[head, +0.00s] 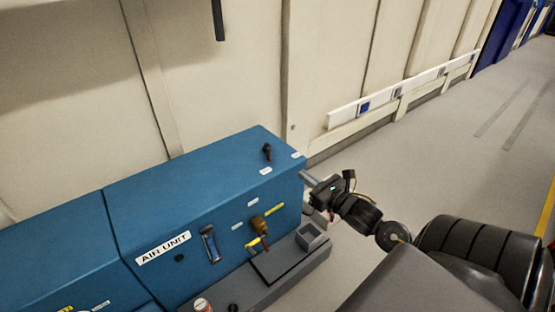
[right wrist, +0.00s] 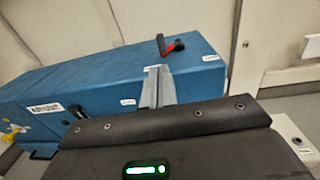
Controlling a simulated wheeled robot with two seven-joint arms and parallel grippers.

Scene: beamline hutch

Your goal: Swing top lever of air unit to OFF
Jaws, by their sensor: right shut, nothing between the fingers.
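The blue air unit (head: 200,190) stands against the wall, with its name on the front. It also shows in the right wrist view (right wrist: 100,88). Its top lever (head: 267,152) is small, black and red, near the right end of the top face. In the right wrist view the lever (right wrist: 170,46) has a black upright part and a red part reaching right. Two white labels lie near it, too small to read. My right gripper (head: 306,178) is shut and empty at the unit's right end, apart from the lever. Its fingers (right wrist: 158,85) show below the lever in the wrist view. My left gripper is out of view.
The unit's front carries a brass-and-yellow valve (head: 259,228) and a clear gauge (head: 211,244). A small grey open box (head: 310,237) sits on the grey ledge below. A white wall rail (head: 390,98) runs at the back right. The floor on the right is free.

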